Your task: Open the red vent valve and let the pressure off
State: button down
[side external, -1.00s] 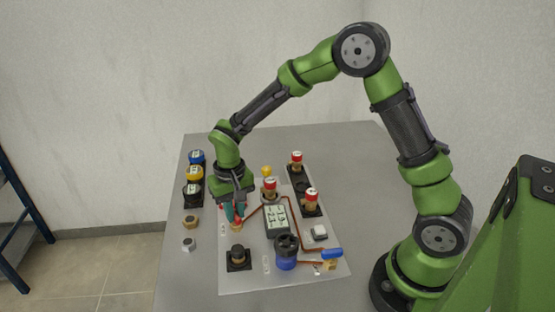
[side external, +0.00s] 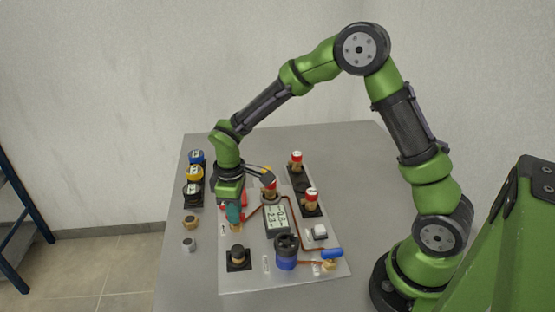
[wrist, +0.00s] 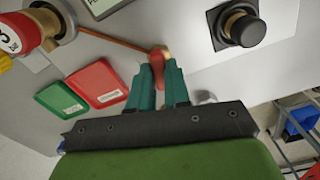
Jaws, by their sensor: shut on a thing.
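The red vent valve (wrist: 157,56) has a small red handle on a brass body, with a copper pipe running to it. My gripper (wrist: 160,70) is shut on the red handle, its teal fingertips on either side of it in the wrist view. In the side view my gripper (side external: 235,220) points down at the left part of the grey panel (side external: 255,278) and mostly hides the valve. A display box (side external: 277,217) on the panel shows two lines of digits, too small to read surely.
Red-topped brass fittings (side external: 312,199) stand right of the display. A black-capped fitting (side external: 238,256) and a blue cylinder (side external: 286,255) stand in front. Blue, yellow and black-ringed parts (side external: 194,173) line the left edge. Red (wrist: 96,84) and green (wrist: 62,101) cards lie near the fingers.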

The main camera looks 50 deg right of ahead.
jog(key=shift+r+n, duration=0.1)
jog(key=shift+n, duration=1.2)
jog(key=c, duration=1.1)
grip_release()
notch_tip(320, 180, up, 17)
jog(key=shift+f, duration=0.1)
